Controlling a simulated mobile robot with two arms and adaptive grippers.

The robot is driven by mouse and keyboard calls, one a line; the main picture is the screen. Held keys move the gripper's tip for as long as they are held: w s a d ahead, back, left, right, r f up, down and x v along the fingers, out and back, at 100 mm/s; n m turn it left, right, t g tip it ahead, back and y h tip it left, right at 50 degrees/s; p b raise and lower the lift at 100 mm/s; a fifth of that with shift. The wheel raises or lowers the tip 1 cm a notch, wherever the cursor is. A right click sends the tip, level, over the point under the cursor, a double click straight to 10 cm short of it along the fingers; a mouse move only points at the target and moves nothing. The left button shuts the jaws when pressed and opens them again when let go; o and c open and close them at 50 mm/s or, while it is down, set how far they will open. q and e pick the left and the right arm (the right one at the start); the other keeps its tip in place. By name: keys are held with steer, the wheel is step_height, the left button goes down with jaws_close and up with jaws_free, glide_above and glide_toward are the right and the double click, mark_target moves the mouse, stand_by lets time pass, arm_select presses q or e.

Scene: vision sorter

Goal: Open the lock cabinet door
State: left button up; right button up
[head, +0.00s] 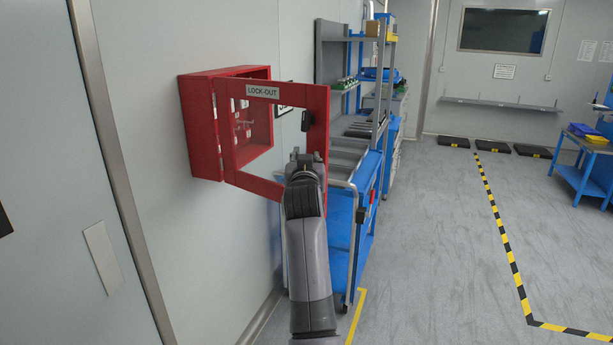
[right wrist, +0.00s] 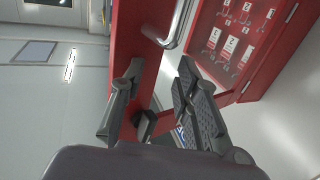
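The red lock cabinet (head: 200,128) is mounted on the left wall in the head view. Its red framed door (head: 262,92), labelled LOCK-OUT, stands swung out from the box, so the inside with tags and hooks shows. A black latch part (head: 306,121) sits on the door's free side. My right gripper (head: 306,160) is at the lower free corner of the door. In the right wrist view its fingers (right wrist: 155,85) are apart, with the red door frame (right wrist: 130,35) showing between and behind them. Whether the fingers touch the door is unclear. My left gripper is out of view.
A blue cart (head: 340,235) stands close behind the door and my right arm. Grey shelving (head: 345,38) stands farther along the wall. A grey door (head: 60,200) is at the near left. The floor (head: 430,250) to the right is open.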

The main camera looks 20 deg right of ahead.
mark_target(307, 136)
step_height(307, 136, up, 4)
steer(key=shift+r, duration=0.2)
stand_by(0.5)
